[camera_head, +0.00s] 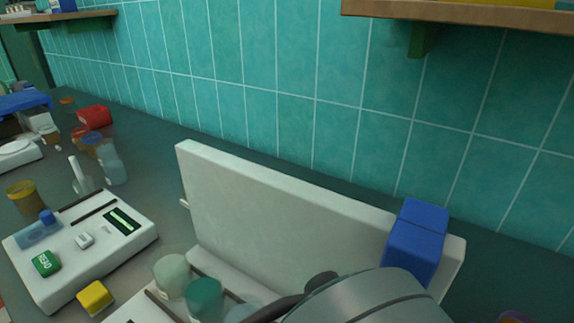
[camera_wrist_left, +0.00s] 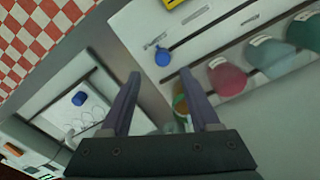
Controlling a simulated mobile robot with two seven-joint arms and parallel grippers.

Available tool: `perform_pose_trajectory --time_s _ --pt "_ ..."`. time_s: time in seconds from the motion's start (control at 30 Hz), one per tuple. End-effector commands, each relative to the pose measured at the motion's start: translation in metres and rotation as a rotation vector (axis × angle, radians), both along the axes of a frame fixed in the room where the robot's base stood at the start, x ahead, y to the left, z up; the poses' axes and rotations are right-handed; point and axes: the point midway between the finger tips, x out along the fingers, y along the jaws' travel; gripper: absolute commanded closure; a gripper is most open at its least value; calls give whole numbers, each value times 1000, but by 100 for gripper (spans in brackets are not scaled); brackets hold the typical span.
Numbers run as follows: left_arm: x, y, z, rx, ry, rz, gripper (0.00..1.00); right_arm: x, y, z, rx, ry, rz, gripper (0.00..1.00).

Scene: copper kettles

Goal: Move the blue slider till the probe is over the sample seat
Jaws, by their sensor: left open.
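A tall blue block (camera_head: 415,242), which looks like the slider, sits over the right end of an upright white panel (camera_head: 280,215) in the head view. In the left wrist view my left gripper (camera_wrist_left: 162,88) is open, with nothing clearly between its fingers. A small round blue piece (camera_wrist_left: 162,57) lies ahead of the fingers by a slotted white surface. I cannot make out the probe or sample seat for certain. My right gripper is not in view.
Jars with pale (camera_head: 172,273) and teal (camera_head: 204,297) tops stand before the panel; a maroon jar (camera_wrist_left: 226,78) shows in the wrist view. A white device (camera_head: 80,250) with a green button stands left, near a yellow cube (camera_head: 95,297). My arm covers the bottom right.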

Motion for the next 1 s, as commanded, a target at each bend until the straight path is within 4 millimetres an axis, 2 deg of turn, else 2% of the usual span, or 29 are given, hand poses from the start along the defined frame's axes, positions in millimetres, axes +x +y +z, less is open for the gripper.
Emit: perform_pose_trajectory --time_s 0.03,0.2,0.6,0.73,0.83,0.93,1.0 --pt "0 0 11 -3 -1 0 38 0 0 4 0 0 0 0" --pt "0 0 29 -1 0 0 38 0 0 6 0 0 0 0" --pt "-1 -1 32 -11 4 5 38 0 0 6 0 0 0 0" --pt "-10 -11 37 -110 32 64 38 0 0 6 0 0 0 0" --pt "-14 -14 46 -247 50 188 38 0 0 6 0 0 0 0" --pt "-8 6 53 -355 30 376 38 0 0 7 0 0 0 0" --pt "-2 33 53 -383 -5 505 38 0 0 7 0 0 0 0"
